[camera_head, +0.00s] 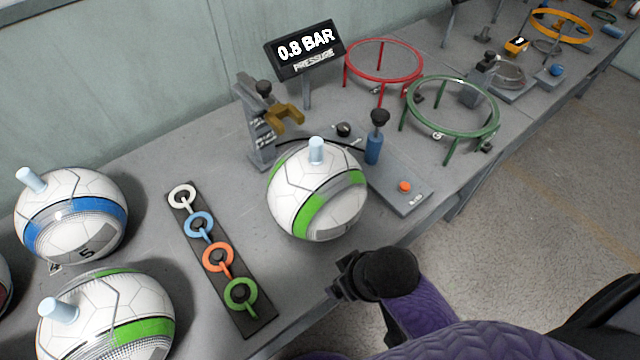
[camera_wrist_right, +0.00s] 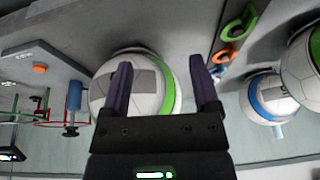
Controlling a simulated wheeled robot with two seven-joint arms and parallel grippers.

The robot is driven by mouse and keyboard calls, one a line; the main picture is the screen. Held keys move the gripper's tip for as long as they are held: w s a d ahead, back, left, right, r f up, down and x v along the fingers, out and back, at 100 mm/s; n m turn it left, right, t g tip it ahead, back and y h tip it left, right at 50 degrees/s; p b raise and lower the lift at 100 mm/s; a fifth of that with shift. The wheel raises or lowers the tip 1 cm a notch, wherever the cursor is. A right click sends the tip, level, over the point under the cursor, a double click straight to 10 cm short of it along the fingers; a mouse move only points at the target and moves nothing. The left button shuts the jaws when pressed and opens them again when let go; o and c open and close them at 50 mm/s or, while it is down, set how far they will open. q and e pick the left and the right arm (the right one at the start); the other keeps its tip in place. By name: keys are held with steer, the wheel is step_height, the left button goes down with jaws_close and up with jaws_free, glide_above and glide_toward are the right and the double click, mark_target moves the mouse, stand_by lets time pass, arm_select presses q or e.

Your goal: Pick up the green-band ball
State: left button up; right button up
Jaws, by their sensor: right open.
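A white ball with green bands (camera_head: 318,205) and a pale blue peg on top sits near the bench's front edge, in front of the clamp stand. A second green-band ball (camera_head: 105,322), also with a peg, is at the lower left. My right gripper (camera_head: 340,276) is just in front of and below the middle ball in the head view, apart from it as far as I can tell. In the right wrist view my right gripper (camera_wrist_right: 161,72) is open and empty, its fingers spread in front of the middle ball (camera_wrist_right: 142,98). My left gripper is not in view.
A blue-band ball (camera_head: 70,215) stands at the left. A dark strip with coloured rings (camera_head: 222,262) lies left of the middle ball. A clamp stand (camera_head: 258,125), a pressure display (camera_head: 305,50), a blue-handled post (camera_head: 374,145), and red (camera_head: 384,60) and green (camera_head: 452,106) ring stands are behind or to the right.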

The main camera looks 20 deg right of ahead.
mark_target(319, 142)
steer(key=w+r+n, duration=0.1)
steer(key=w+r, duration=0.3)
steer(key=w, duration=0.1)
steer(key=w+r+n+y, duration=0.1)
steer(key=w+r+n, duration=0.1)
steer(key=w+r, duration=0.3)
steer(key=w+r+n, duration=0.1)
steer(key=w+r, duration=0.3)
steer(key=w, duration=0.2)
steer(key=shift+a+r+n, duration=0.25)
steer(key=shift+r+n, duration=0.05)
steer(key=shift+r, duration=0.05)
steer(key=w+d+r+m, duration=0.1)
steer(key=w+d+r, duration=0.3)
steer(key=b+x, duration=0.1)
steer(key=x, duration=0.2)
steer(key=b+x, duration=0.1)
steer(key=x, duration=0.2)
steer(key=b+x, duration=0.1)
steer(key=x, duration=0.2)
steer(key=shift+s+f, duration=0.2)
steer(key=shift+f, duration=0.05)
steer(key=shift+r, duration=0.1)
jaws_close()
